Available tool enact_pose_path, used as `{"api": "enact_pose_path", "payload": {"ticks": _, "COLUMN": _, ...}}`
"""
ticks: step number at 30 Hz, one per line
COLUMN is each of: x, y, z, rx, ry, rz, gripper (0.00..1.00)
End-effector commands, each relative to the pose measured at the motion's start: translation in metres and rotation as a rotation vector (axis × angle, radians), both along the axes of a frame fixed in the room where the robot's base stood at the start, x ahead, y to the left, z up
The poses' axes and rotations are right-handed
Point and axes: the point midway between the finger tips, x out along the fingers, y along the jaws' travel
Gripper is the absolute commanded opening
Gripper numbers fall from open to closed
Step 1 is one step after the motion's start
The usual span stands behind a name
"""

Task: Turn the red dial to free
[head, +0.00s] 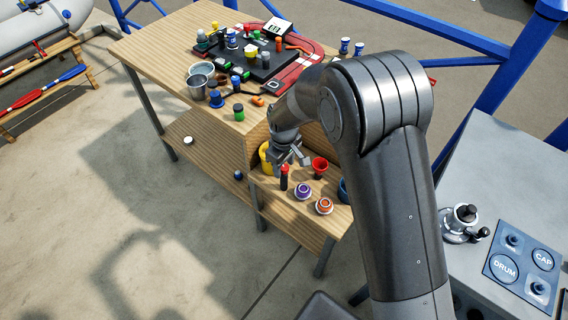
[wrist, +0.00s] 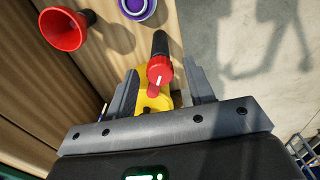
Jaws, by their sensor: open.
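I cannot make out a clearly marked red dial or the word "free" in either view. A small upright thing with a red top and black body (head: 284,180) stands on the lower wooden shelf, just in front of my gripper (head: 293,158). My gripper (wrist: 163,84) is open, with a finger on each side of a yellow thing (wrist: 148,101). I see no clear contact with either. My arm hides part of the bench and possibly part of the console.
A red funnel-shaped cup (head: 319,166), a purple ring (head: 303,191) and an orange ring (head: 324,206) stand nearby on the shelf. The higher bench (head: 160,45) is crowded with small items. A grey console with a blue panel (head: 522,265) marked DRUM and CAP is at right.

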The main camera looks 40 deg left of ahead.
Motion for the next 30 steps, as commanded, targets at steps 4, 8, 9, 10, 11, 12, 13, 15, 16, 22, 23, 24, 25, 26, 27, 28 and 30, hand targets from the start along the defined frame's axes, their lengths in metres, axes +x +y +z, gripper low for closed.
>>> {"api": "enact_pose_path", "payload": {"ticks": 4, "x": 0.0, "y": -0.0001, "z": 0.0002, "rx": 0.0, "ry": 0.0, "rz": 0.0, "gripper": 0.45}}
{"api": "enact_pose_path", "payload": {"ticks": 8, "x": 0.0, "y": -0.0001, "z": 0.0003, "rx": 0.0, "ry": 0.0, "rz": 0.0, "gripper": 0.35}}
{"api": "enact_pose_path", "payload": {"ticks": 9, "x": 0.0, "y": -0.0001, "z": 0.0004, "rx": 0.0, "ry": 0.0, "rz": 0.0, "gripper": 0.31}}
{"api": "enact_pose_path", "payload": {"ticks": 10, "x": 0.0, "y": -0.0001, "z": 0.0004, "rx": 0.0, "ry": 0.0, "rz": 0.0, "gripper": 0.29}}
{"api": "enact_pose_path", "payload": {"ticks": 11, "x": 0.0, "y": -0.0002, "z": 0.0004, "rx": 0.0, "ry": 0.0, "rz": -0.001, "gripper": 0.27}}
{"api": "enact_pose_path", "payload": {"ticks": 12, "x": 0.0, "y": -0.0002, "z": 0.0004, "rx": 0.0, "ry": 0.0, "rz": -0.001, "gripper": 0.23}}
{"api": "enact_pose_path", "payload": {"ticks": 13, "x": 0.0, "y": -0.0001, "z": 0.0004, "rx": 0.0, "ry": 0.0, "rz": -0.001, "gripper": 0.21}}
{"api": "enact_pose_path", "payload": {"ticks": 15, "x": 0.0001, "y": -0.0002, "z": 0.0004, "rx": 0.0, "ry": 0.0, "rz": -0.001, "gripper": 0.15}}
{"api": "enact_pose_path", "payload": {"ticks": 16, "x": 0.0001, "y": -0.0001, "z": 0.0005, "rx": 0.0, "ry": 0.0, "rz": -0.001, "gripper": 0.13}}
{"api": "enact_pose_path", "payload": {"ticks": 22, "x": 0.0002, "y": -0.0001, "z": 0.0006, "rx": 0.0, "ry": 0.0, "rz": -0.002, "gripper": 0.04}}
{"api": "enact_pose_path", "payload": {"ticks": 23, "x": 0.0003, "y": -0.0002, "z": 0.0006, "rx": 0.0, "ry": 0.0, "rz": -0.004, "gripper": 0.04}}
{"api": "enact_pose_path", "payload": {"ticks": 24, "x": 0.0003, "y": -0.0002, "z": 0.0006, "rx": 0.0, "ry": 0.0, "rz": -0.008, "gripper": 0.04}}
{"api": "enact_pose_path", "payload": {"ticks": 25, "x": 0.0003, "y": -0.0001, "z": 0.0006, "rx": 0.0, "ry": 0.0, "rz": -0.012, "gripper": 0.04}}
{"api": "enact_pose_path", "payload": {"ticks": 26, "x": 0.0003, "y": -0.0001, "z": 0.0006, "rx": 0.0, "ry": 0.0, "rz": -0.018, "gripper": 0.04}}
{"api": "enact_pose_path", "payload": {"ticks": 27, "x": 0.0003, "y": -0.0001, "z": 0.0006, "rx": 0.0, "ry": 0.0, "rz": -0.027, "gripper": 0.04}}
{"api": "enact_pose_path", "payload": {"ticks": 28, "x": 0.0003, "y": -0.0001, "z": 0.0007, "rx": 0.0, "ry": 0.0, "rz": -0.036, "gripper": 0.04}}
{"api": "enact_pose_path", "payload": {"ticks": 30, "x": 0.0003, "y": -0.0001, "z": 0.0007, "rx": 0.0, "ry": 0.0, "rz": -0.063, "gripper": 0.04}}
